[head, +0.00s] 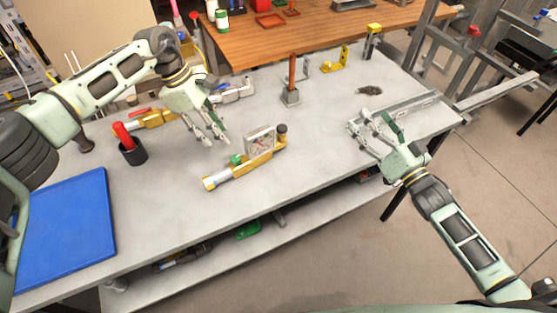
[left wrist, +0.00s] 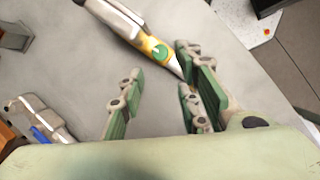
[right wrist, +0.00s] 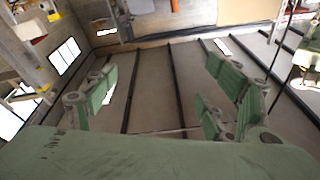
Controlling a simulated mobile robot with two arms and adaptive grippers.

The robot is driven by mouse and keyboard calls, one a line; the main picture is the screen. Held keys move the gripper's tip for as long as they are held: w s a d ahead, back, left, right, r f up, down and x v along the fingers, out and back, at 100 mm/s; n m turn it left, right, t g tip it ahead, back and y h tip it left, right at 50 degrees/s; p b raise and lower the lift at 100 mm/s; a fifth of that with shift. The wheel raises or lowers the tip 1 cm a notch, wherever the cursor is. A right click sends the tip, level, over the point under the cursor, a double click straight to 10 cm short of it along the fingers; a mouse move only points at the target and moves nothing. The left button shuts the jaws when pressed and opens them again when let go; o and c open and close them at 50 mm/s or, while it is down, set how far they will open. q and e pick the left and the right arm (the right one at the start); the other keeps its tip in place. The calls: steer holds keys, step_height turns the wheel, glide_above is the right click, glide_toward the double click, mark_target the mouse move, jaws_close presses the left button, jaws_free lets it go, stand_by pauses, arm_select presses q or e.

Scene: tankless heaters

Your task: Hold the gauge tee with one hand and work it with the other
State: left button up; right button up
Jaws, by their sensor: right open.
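The gauge tee (head: 240,170) lies on the grey workbench, a brass body with a silver end at its lower left, a green part, a square-looking gauge face and a dark knob at its right end. It also shows at the top of the left wrist view (left wrist: 153,47). My left gripper (head: 217,138) is open and empty, above the bench just behind and left of the tee, apart from it in the head view. My right gripper (head: 366,132) is open and empty over the right part of the bench, well right of the tee. The tee is not seen in the right wrist view.
A black cup with a red-handled tool (head: 132,152) and a blue mat (head: 68,235) are at the left. Brass and silver valves (head: 237,90) lie behind my left gripper. A red-brown upright tool (head: 292,80) stands at the back. A metal channel (head: 408,108) lies by my right gripper. Bench front is clear.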

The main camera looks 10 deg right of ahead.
steer(key=s+a+f+n+g+y, duration=0.1)
steer(key=a+f, duration=0.2)
steer(key=a, duration=0.4)
steer(key=a+f+n+g, duration=0.1)
steer(key=a+f+n, duration=0.1)
steer(key=a+f, duration=0.35)
steer(key=n+g+y, duration=0.1)
steer(key=n, duration=0.1)
glide_toward(263, 144)
steer(key=x, duration=0.2)
steer(key=shift+w+a+r, duration=0.1)
steer(key=shift+w+a, duration=0.05)
steer(key=shift+w, duration=0.2)
steer(key=shift+w+a, duration=0.25)
steer(key=x, duration=0.7)
steer(key=shift+w, duration=0.1)
steer(key=shift+c, duration=0.6)
steer(key=c, duration=1.6)
